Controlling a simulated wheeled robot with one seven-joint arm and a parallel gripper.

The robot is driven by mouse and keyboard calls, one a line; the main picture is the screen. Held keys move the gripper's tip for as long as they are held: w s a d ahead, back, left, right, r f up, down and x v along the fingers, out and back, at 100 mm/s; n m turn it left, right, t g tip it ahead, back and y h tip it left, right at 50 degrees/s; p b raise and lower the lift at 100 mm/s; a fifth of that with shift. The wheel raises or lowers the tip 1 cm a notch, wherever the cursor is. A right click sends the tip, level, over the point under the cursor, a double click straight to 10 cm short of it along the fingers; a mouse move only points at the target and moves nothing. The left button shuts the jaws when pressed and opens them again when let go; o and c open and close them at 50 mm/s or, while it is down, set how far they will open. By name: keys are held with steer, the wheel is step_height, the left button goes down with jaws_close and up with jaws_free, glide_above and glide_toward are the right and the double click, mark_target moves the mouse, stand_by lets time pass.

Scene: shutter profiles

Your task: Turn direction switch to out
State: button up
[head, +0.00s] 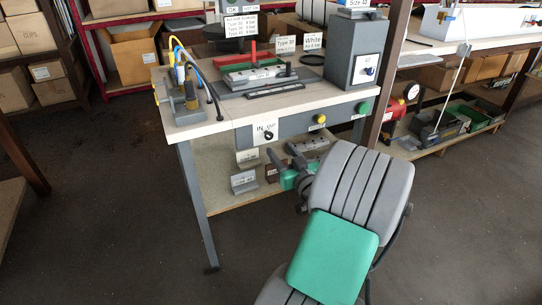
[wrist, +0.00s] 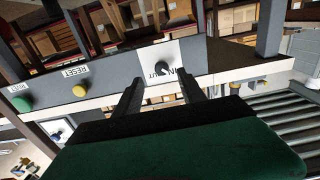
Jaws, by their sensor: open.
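The direction switch (head: 268,135) is a small dark knob on a white label on the front panel of the workbench. In the wrist view, which is upside down, the switch (wrist: 162,68) shows between lettering on both sides. Which way its pointer faces is too small to tell. My gripper (wrist: 160,75) is open, with its two dark fingers apart and pointing at the panel, one on each side of the switch in the picture. No contact with the knob is visible.
A yellow reset button (head: 320,119) and a green button (head: 363,107) sit on the same panel, right of the switch. The bench top (head: 225,122) carries a fixture and a grey box (head: 357,52). Small parts stand on the lower shelf (head: 222,193). Floor to the left is clear.

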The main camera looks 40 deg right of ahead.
mark_target(270, 138)
steer(key=x, duration=0.7)
steer(key=shift+w+r, duration=0.2)
steer(key=shift+w, duration=0.05)
steer(key=shift+c, duration=0.5)
jaws_close()
